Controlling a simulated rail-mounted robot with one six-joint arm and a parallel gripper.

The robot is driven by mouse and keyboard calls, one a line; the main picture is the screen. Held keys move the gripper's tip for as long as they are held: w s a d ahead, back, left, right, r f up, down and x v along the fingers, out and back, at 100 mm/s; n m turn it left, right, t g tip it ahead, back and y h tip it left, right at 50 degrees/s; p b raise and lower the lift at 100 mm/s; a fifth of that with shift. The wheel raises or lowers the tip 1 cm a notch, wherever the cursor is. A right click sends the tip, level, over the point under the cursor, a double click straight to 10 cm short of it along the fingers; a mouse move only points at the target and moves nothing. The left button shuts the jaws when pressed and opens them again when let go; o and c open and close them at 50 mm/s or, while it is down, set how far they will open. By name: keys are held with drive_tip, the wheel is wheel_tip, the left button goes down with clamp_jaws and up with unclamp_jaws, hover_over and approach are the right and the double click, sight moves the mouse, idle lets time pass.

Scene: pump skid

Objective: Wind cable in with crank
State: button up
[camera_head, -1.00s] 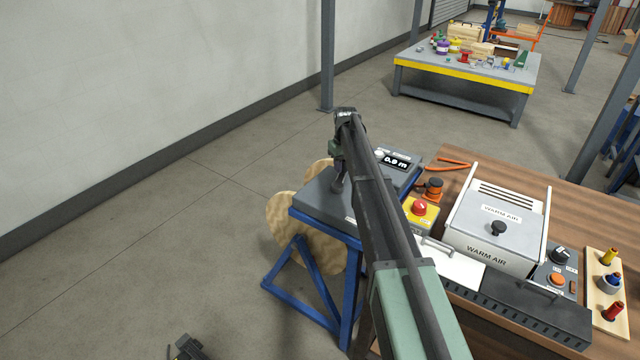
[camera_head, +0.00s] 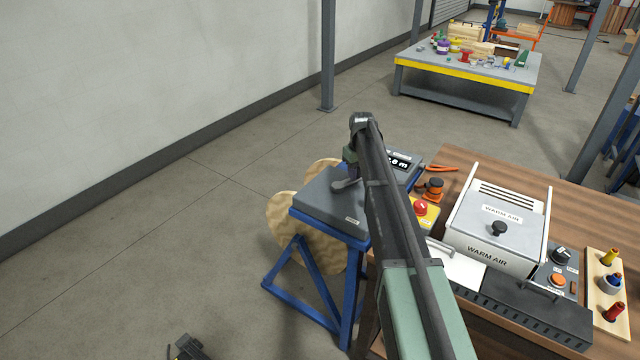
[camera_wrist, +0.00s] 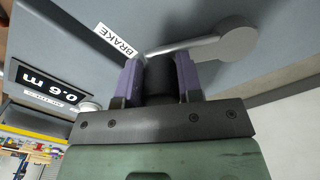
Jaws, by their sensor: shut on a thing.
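The crank's silver arm (camera_wrist: 205,45) runs from a round hub (camera_wrist: 238,37) to a dark grip (camera_wrist: 158,76) in the wrist view. My gripper (camera_wrist: 160,80) has its purple fingers on either side of that grip and is shut on it. In the head view the crank (camera_head: 346,184) shows on top of the grey winch housing (camera_head: 328,200), and my arm hides the fingertips. The display (camera_wrist: 45,85) appears to read 0.6 m. A BRAKE label (camera_wrist: 116,40) is beside the crank. Wooden drum flanges (camera_head: 288,228) show behind the blue stand (camera_head: 300,275); the cable cannot be made out.
A wooden bench (camera_head: 440,325) to the right holds a warm air box (camera_head: 495,225), a red stop button (camera_head: 420,208) and a peg board (camera_head: 605,290). A yellow-edged table (camera_head: 470,75) stands farther back. The floor to the left is mostly clear.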

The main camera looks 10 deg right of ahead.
drive_tip(key=shift+s+d+r, duration=0.1)
drive_tip(key=shift+s+d, duration=0.1)
drive_tip(key=shift+s, duration=1.7)
drive_tip(key=shift+s+a, duration=0.3)
drive_tip(key=shift+s, duration=0.3)
drive_tip(key=shift+s+a, duration=0.25)
drive_tip(key=shift+s, duration=0.35)
drive_tip(key=shift+s+a, duration=0.1)
drive_tip(key=shift+a, duration=0.2)
drive_tip(key=shift+s+a, duration=0.45)
drive_tip(key=o, duration=0.9)
drive_tip(key=shift+d, duration=0.15)
drive_tip(key=shift+o, duration=0.2)
